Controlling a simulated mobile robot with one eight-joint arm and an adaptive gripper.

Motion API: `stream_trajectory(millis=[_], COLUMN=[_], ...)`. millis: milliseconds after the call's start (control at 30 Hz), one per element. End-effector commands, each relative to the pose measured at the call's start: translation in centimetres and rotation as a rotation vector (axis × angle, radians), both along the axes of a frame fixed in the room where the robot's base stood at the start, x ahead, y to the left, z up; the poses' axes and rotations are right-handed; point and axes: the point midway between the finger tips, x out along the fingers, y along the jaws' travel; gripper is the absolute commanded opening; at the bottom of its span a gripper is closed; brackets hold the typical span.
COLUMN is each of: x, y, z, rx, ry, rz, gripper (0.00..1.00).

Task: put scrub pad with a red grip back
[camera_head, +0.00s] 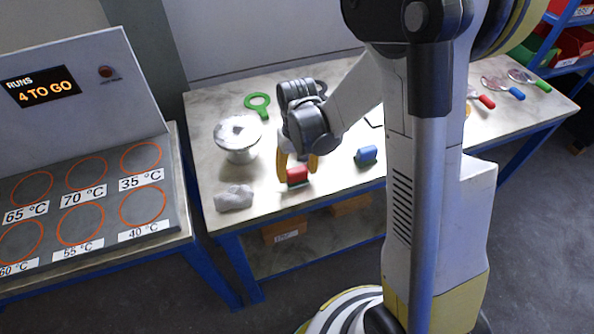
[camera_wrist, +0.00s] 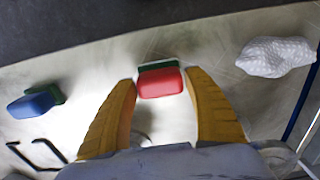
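The scrub pad with a red grip (camera_head: 296,175) lies near the front edge of the table, its red grip upward and a green pad beneath. In the wrist view the red-gripped pad (camera_wrist: 160,82) lies between the tips of my yellow fingers. My gripper (camera_head: 298,165) is low over the table, pointing down at it. In the wrist view my gripper (camera_wrist: 163,78) has its fingers apart, with a narrow gap visible on each side of the red grip. I cannot tell how far the fingertips are above the table.
A blue-gripped scrub pad (camera_head: 366,155) lies to the right. A crumpled grey-white cloth (camera_head: 234,198) lies to the left, by a flanged vessel (camera_head: 238,138). A green ring-ended tool (camera_head: 258,104) lies behind. A panel with marked circles (camera_head: 85,205) stands left.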

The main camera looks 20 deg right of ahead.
Motion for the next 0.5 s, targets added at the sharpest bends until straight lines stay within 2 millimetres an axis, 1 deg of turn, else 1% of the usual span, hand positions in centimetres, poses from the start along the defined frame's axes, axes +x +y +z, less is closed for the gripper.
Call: stream_trajectory(millis=[367, 433, 500], x=[0.0, 0.0, 0.0], y=[0.0, 0.0, 0.0], z=[0.3, 0.8, 1.9], rx=[0.000, 0.000, 0.000], ry=[0.000, 0.000, 0.000], rz=[0.000, 0.000, 0.000], gripper=[0.75, 0.75, 0.75])
